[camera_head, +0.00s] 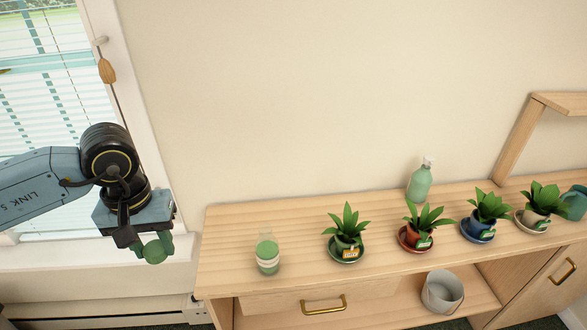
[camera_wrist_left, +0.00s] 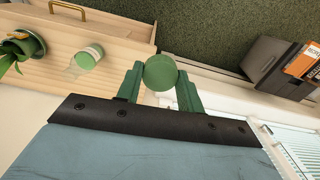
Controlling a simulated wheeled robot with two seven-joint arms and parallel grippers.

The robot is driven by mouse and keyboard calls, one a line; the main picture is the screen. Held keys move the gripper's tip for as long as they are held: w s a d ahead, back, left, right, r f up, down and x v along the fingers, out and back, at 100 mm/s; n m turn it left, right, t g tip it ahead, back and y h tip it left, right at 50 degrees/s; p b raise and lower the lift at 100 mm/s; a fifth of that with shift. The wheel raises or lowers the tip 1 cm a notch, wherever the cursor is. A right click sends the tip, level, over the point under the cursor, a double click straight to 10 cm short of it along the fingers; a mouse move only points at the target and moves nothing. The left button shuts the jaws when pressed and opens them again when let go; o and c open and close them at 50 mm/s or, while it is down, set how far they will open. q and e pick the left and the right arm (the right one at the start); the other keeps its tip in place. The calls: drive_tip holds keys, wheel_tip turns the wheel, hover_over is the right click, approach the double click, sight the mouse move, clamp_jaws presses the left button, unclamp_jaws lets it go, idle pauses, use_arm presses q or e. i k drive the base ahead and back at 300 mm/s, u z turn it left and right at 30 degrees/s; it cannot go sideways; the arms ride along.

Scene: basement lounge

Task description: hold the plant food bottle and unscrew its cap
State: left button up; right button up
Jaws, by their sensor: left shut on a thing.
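The plant food bottle (camera_head: 267,256), clear with green contents and a pale label, stands upright on the left end of the wooden cabinet top. Its narrow neck shows no green cap. It also shows in the left wrist view (camera_wrist_left: 88,58). My left gripper (camera_head: 153,246) is left of the cabinet, in front of the window, apart from the bottle. It is shut on a round green cap (camera_wrist_left: 160,72), held between its green fingers. My right gripper is in neither view.
Several potted plants on saucers, the nearest a green-potted one (camera_head: 346,238), stand right of the bottle. A spray bottle (camera_head: 419,183) stands behind them; a teal object (camera_head: 577,203) is at the far right. A grey bucket (camera_head: 442,293) sits on the lower shelf. The window sill is close below my left gripper.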

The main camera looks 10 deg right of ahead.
sight(267, 246)
drive_tip(key=z, duration=0.55)
drive_tip(key=k, duration=0.65)
drive_tip(key=z, duration=1.3)
drive_tip(key=i, duration=2.35)
drive_tip(key=u, duration=0.75)
